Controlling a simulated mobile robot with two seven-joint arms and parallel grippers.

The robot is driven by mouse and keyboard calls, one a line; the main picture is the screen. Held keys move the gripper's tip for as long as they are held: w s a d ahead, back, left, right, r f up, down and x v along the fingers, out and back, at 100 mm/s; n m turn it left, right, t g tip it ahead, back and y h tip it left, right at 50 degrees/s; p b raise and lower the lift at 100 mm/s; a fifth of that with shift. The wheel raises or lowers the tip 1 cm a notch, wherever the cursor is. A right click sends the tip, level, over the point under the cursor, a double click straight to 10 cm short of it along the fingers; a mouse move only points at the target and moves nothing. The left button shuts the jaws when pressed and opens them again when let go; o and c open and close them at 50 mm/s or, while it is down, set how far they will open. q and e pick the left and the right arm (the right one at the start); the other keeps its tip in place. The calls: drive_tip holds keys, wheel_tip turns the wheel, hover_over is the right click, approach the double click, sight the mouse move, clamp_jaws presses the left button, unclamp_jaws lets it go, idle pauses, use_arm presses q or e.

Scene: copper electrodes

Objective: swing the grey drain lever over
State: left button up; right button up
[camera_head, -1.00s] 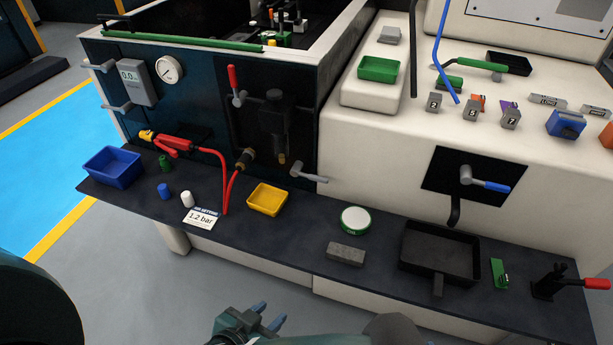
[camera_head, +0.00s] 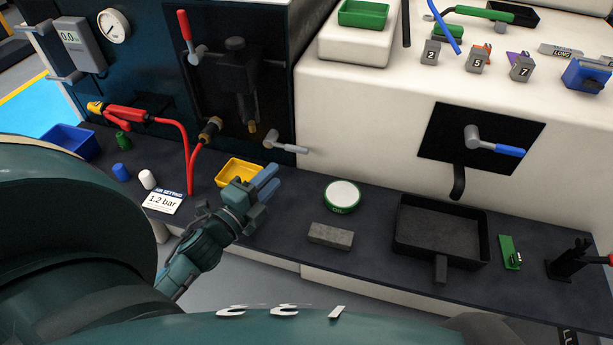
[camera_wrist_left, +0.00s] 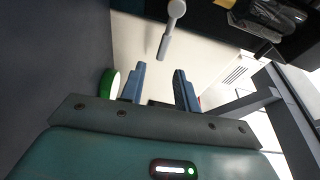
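The grey drain lever (camera_head: 287,145) sits at the lower right corner of the dark filter panel, its handle pointing right. My left gripper (camera_head: 268,184) is in front of and below it, over the dark shelf beside the yellow tray, apart from the lever. In the left wrist view, its two blue fingers (camera_wrist_left: 160,88) stand apart with nothing between them. The lever also shows there (camera_wrist_left: 165,35), beyond the fingertips near the top edge. My right gripper is in neither view.
The yellow tray (camera_head: 226,178) is partly behind my left gripper. A red-handled valve (camera_head: 187,36) and a red hose (camera_head: 188,160) are left of the lever. A green-rimmed round tin (camera_head: 342,195) and a grey block (camera_head: 330,234) lie to the right.

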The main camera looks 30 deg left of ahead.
sight(296, 152)
use_arm(q)
drive_tip(key=shift+m, duration=0.3)
drive_tip(key=shift+w+d+r+b, duration=0.1)
drive_tip(key=shift+w+d+b, duration=0.1)
drive_tip(key=shift+w, duration=1.9)
drive_tip(key=shift+w+d+r+b, duration=0.1)
drive_tip(key=shift+w+b, duration=0.1)
drive_tip(key=shift+w, duration=1.9)
drive_tip(key=shift+w, duration=0.35)
clamp_jaws()
